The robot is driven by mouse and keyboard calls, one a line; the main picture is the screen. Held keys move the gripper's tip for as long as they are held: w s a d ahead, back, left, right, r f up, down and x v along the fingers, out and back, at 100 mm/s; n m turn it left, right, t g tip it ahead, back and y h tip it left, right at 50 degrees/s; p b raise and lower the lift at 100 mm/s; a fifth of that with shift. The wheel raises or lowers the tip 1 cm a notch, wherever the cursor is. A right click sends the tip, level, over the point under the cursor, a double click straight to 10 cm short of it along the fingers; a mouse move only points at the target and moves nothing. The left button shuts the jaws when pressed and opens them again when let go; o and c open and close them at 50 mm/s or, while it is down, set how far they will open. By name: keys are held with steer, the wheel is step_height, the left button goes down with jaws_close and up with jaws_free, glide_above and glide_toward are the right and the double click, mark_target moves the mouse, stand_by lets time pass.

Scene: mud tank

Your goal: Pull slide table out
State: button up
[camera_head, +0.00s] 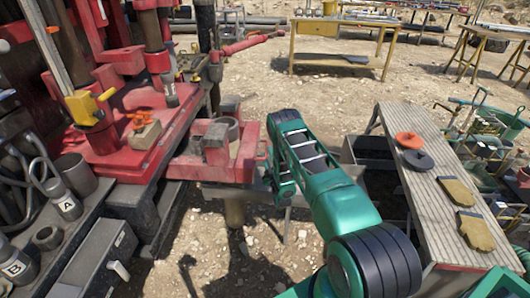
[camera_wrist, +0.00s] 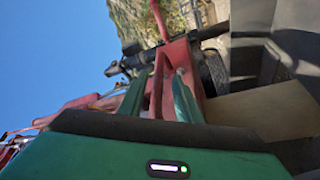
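The gripper looks open. I cannot tell whether either finger touches the red part.
A grey ribbed bench (camera_head: 432,190) on the right bears an orange disc (camera_head: 409,140), a dark disc (camera_head: 418,160) and gloves (camera_head: 474,229). A dark tool shelf (camera_head: 100,258) stands at lower left. A yellow table (camera_head: 342,29) stands behind.

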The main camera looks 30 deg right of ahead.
mark_target(266, 150)
steer(key=shift+x, duration=1.65)
steer(key=shift+d, duration=0.1)
